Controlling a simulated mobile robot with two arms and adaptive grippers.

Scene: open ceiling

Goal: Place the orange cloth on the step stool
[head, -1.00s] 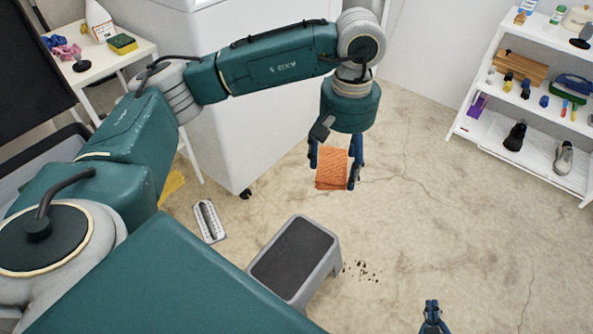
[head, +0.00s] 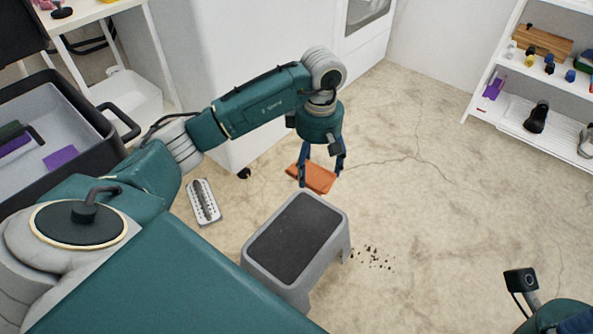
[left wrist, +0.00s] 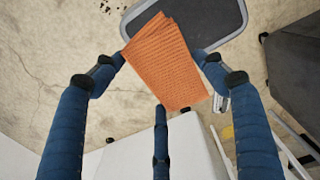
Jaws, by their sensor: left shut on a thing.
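The orange cloth (head: 313,178) is folded and hangs in the air in my left gripper (head: 321,171), which is shut on it. In the left wrist view the cloth (left wrist: 165,62) lies between the blue fingers. The step stool (head: 293,240), grey with a dark top, stands on the floor just below and in front of the cloth in the head view. In the left wrist view the stool's dark top (left wrist: 222,18) shows beyond the cloth, partly hidden by it. My right gripper (head: 580,322) is mostly cut off at the lower right corner.
A grey grater-like object (head: 204,202) lies on the floor left of the stool. Dark crumbs (head: 373,257) lie to its right. A white cabinet (head: 215,80) stands behind. A white shelf (head: 500,110) with shoes and bottles is at the right. The floor between is clear.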

